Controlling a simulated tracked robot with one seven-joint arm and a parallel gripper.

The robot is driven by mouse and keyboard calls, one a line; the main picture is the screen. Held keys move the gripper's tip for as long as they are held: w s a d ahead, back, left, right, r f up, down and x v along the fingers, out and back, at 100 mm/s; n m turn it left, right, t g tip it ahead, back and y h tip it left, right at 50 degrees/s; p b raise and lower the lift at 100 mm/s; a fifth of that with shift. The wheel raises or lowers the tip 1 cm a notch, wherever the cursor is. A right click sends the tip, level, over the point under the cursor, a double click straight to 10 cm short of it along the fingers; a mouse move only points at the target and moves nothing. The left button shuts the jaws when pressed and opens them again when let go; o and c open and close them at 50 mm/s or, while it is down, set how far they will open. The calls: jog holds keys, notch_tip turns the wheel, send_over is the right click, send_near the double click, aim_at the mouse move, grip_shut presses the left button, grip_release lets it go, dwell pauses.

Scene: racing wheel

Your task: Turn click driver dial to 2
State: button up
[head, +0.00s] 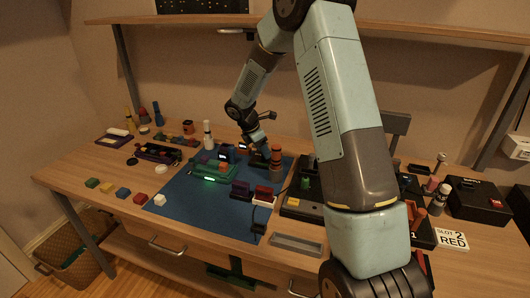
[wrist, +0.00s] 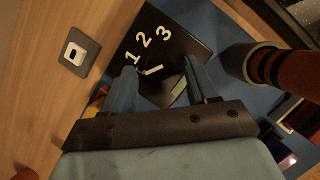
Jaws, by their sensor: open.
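The click driver dial (wrist: 160,84) is dark and sits on a black plate (wrist: 188,38) with white numerals 1, 2 and 3 along one side. A short white mark shows on the dial near the 1; I cannot tell exactly which numeral it points to. My gripper (wrist: 163,88) is open, with one blue-grey finger on each side of the dial. Whether the fingers touch it is unclear. In the head view my gripper (head: 262,150) is low over the back right of the blue mat, and the dial is mostly hidden there.
An orange-and-dark banded cylinder (wrist: 278,68) stands close right of my gripper; it also shows in the head view (head: 276,158). A small white-topped block (wrist: 79,54) lies on the wood at left.

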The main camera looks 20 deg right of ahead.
jog(key=shift+x, duration=0.85)
jog(key=c, duration=1)
jog(key=shift+d, duration=0.2)
jog(key=shift+c, duration=0.2)
jog(key=shift+a, duration=0.15)
